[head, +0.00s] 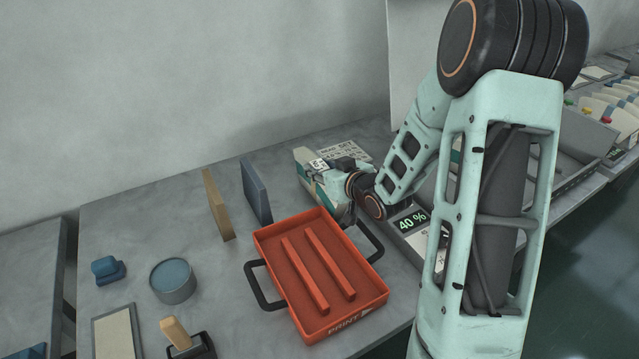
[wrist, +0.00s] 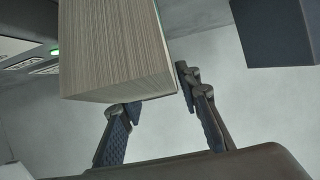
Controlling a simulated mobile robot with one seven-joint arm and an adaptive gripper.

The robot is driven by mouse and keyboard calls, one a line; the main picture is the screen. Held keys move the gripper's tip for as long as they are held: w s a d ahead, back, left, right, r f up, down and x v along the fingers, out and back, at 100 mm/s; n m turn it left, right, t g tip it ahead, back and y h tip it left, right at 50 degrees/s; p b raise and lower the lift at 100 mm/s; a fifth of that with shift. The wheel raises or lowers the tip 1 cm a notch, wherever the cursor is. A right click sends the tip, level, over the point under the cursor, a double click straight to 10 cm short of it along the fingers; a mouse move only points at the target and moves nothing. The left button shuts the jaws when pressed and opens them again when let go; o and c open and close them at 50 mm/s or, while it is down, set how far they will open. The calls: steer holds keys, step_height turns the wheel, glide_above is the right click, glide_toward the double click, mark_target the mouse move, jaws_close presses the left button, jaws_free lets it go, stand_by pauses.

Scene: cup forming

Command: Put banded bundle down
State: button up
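The bundle (head: 308,178) is a pale block with teal on its side and a small white label, at the back of the table behind the red tray. In the wrist view a large block with fine lines like stacked sheet edges (wrist: 115,50) fills the upper left; no band shows on it there. My gripper (wrist: 160,93) has its two fingers apart. The right finger is beside the block's right edge, and the left fingertip meets or passes behind its lower edge. I cannot tell whether the fingers press on it. My gripper in the head view (head: 346,166) is at the bundle.
A red tray (head: 262,246) with two ribs and dark handles is in front of the bundle. A wooden panel (head: 217,204) and a blue-grey panel (head: 256,190) stand to its left; a dark block (wrist: 272,32) shows in the wrist view.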

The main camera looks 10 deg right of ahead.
jaws_close()
steer(key=shift+w+r, duration=0.1)
steer(key=shift+r, duration=0.1)
stand_by(0.3)
